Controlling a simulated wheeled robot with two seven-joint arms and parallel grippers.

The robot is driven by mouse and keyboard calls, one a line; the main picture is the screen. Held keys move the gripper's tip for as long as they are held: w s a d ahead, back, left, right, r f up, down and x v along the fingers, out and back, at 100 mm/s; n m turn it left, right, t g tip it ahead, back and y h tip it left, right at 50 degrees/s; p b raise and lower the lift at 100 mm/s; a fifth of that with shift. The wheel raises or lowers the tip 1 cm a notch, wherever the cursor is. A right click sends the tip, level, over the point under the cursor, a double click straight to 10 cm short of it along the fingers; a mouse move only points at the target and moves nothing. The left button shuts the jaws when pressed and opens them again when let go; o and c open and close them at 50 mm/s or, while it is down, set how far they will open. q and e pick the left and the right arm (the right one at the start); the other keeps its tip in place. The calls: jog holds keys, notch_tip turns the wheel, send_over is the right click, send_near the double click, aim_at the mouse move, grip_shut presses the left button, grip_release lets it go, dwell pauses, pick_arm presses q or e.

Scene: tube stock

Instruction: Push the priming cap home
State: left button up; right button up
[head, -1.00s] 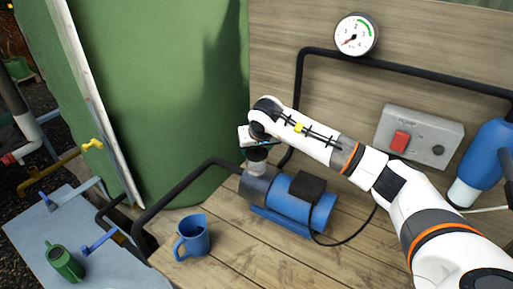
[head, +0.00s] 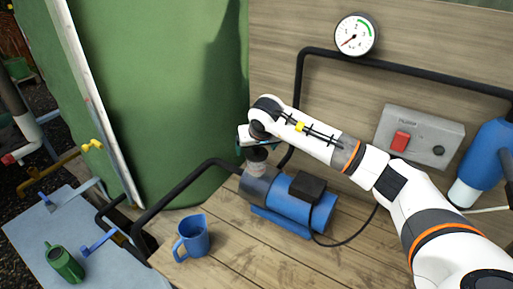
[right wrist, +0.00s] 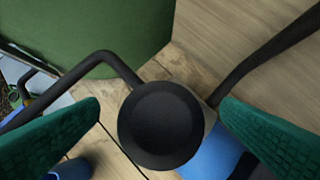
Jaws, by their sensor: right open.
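The priming cap (right wrist: 160,125) is a round black disc, seen from straight above in the right wrist view. It sits over the blue and grey pump (head: 286,200) on the wooden bench. My right gripper (right wrist: 162,132) is open, with one green ribbed finger on either side of the cap and a gap at both sides. In the head view the right gripper (head: 254,146) is right above the pump's upright inlet neck (head: 256,161). The wrist partly hides the cap there, and I cannot tell how deep it sits. My left gripper is not in view.
A blue jug (head: 193,240) stands left of the pump. A black pipe (head: 180,192) runs into the pump beside the large green tank (head: 160,100). A switch box (head: 420,135) and a gauge (head: 356,34) are on the back wall.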

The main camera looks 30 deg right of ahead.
jog(key=b+v, duration=0.2)
jog(key=v, duration=0.9)
jog(key=shift+r, duration=0.2)
jog(key=shift+s, duration=0.1)
